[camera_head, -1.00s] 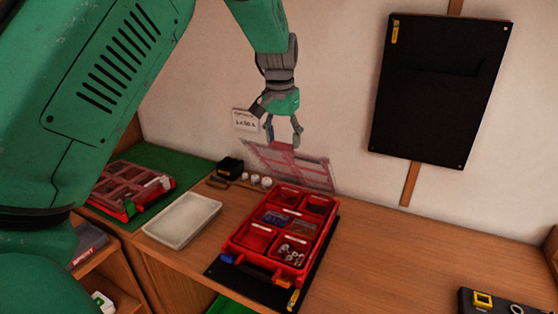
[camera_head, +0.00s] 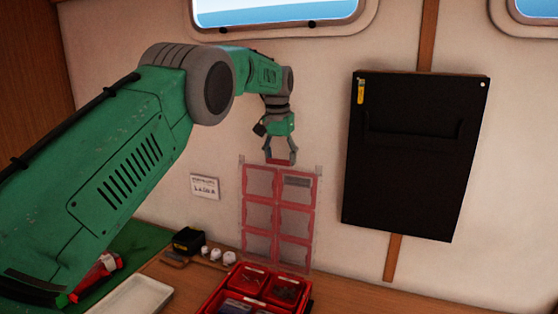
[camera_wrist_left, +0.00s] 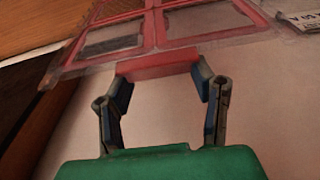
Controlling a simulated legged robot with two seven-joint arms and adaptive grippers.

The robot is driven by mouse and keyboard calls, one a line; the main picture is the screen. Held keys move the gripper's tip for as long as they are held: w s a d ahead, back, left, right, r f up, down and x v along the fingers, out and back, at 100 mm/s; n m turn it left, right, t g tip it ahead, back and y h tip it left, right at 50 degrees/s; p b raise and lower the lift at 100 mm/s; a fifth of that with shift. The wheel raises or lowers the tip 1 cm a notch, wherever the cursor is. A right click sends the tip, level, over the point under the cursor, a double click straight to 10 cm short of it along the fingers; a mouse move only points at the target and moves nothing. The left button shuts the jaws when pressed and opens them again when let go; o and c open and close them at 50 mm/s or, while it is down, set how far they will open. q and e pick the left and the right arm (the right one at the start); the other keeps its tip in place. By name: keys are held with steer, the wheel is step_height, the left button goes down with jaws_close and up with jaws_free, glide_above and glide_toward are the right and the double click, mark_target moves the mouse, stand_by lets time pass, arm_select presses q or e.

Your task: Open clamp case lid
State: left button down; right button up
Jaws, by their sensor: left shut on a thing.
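The clamp case is a red box (camera_head: 255,291) with several compartments at the bottom of the head view. Its clear lid (camera_head: 278,220) with red frames stands upright behind the box, near the wall. My left gripper (camera_head: 280,161) is at the lid's top edge, shut on a red tab there. In the left wrist view, the red tab (camera_wrist_left: 155,66) lies between the fingertips of my left gripper (camera_wrist_left: 158,85), with the lid (camera_wrist_left: 118,38) beyond it. My right gripper is not in view. The near part of the box is cut off by the frame.
A white tray (camera_head: 135,297) lies left of the case. A black box (camera_head: 187,239) and small white round items (camera_head: 217,254) stand behind the tray. A black panel (camera_head: 413,150) hangs on the wall at right. The counter right of the case (camera_head: 385,289) looks clear.

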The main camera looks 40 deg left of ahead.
arm_select(q)
steer(key=shift+w+a+f, duration=0.2)
steer(key=shift+w+f, duration=0.15)
steer(key=shift+w, duration=0.2)
steer(key=c, duration=0.8)
jaws_free()
steer(key=shift+c, duration=0.2)
steer(key=shift+o, duration=1)
steer(key=shift+a, duration=0.1)
steer(key=shift+w+a, duration=0.15)
steer(key=shift+r, duration=0.15)
step_height(320, 180, up, 7)
steer(key=shift+s+r, duration=0.15)
steer(key=shift+s, duration=0.2)
